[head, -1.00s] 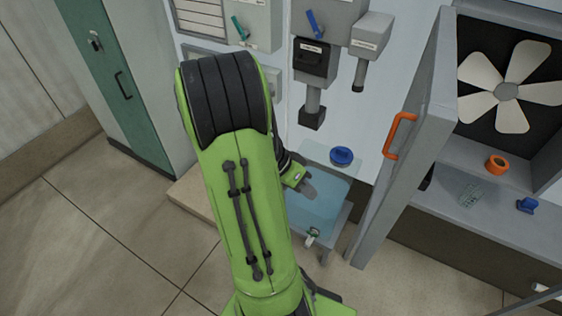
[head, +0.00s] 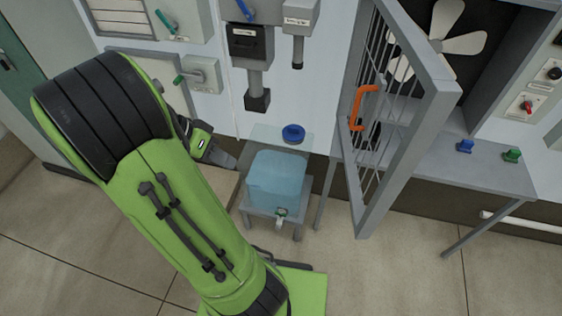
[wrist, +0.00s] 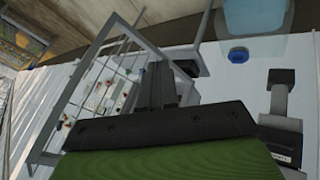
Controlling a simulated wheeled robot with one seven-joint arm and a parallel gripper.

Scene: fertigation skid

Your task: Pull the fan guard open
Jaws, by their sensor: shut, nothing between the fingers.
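The fan guard (head: 408,115) is a grey framed door with thin bars and an orange handle (head: 361,106). It stands swung out from the fan housing. The white-bladed fan (head: 437,42) shows in the opening beside it. My gripper (head: 222,158) is left of the guard, well apart from the handle, beside the blue tank. In the wrist view my gripper (wrist: 160,78) is shut and empty, and it covers part of the barred frame of the guard (wrist: 92,52) behind it.
A blue translucent tank (head: 276,180) with a tap stands on a low stand left of the guard. A blue cap (head: 293,134) is behind it. Blue (head: 465,146) and green (head: 512,155) fittings sit on the right shelf. The floor before the guard is clear.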

